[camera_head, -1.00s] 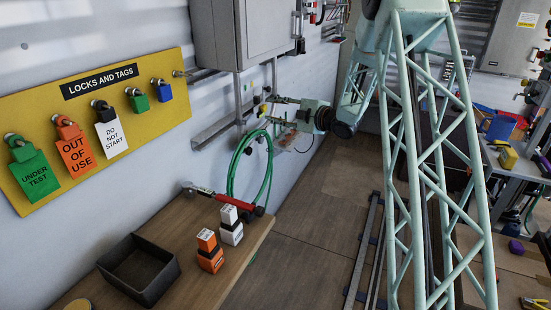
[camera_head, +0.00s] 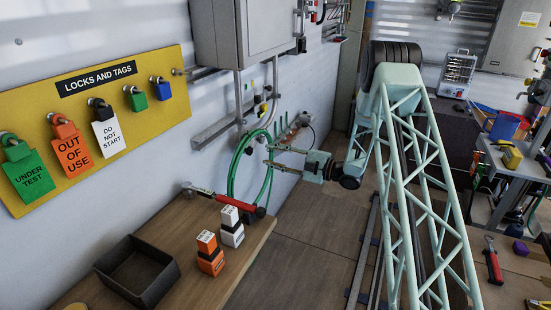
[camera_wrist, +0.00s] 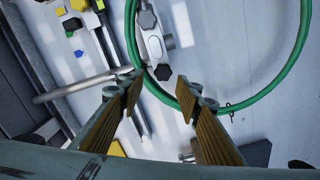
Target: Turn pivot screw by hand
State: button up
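My gripper (camera_head: 270,156) is open and empty, its two fingers apart, in front of the wall by the green hose. In the wrist view my gripper (camera_wrist: 158,88) shows two brown-padded fingers with a gap between them. Beyond the gap is a pale grey fitting (camera_wrist: 153,45) on the wall. It carries a dark hexagonal knob (camera_wrist: 147,19) at its upper end and a smaller dark hexagonal head (camera_wrist: 163,72) at its lower end, near the fingertips in the picture. I cannot tell which is the pivot screw. No contact is visible.
The green hose (camera_wrist: 272,88) loops around the fitting; it also hangs on the wall in the head view (camera_head: 234,163). A metal pipe (camera_wrist: 82,87) lies left of the fingers. A wooden bench (camera_head: 190,235) holds a black tray (camera_head: 160,283) and a red-handled tool (camera_head: 230,200).

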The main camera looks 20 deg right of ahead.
aim_at(251, 151)
jog(key=shift+s+a+f, duration=0.1)
jog(key=shift+s+f, duration=0.1)
jog(key=shift+f, duration=0.1)
jog(key=shift+w+a, duration=0.15)
jog(key=shift+x, duration=3.7)
jog(key=shift+w+a, duration=0.1)
jog(key=shift+a, duration=0.05)
jog(key=shift+c, duration=0.4)
jog(key=c, duration=0.5)
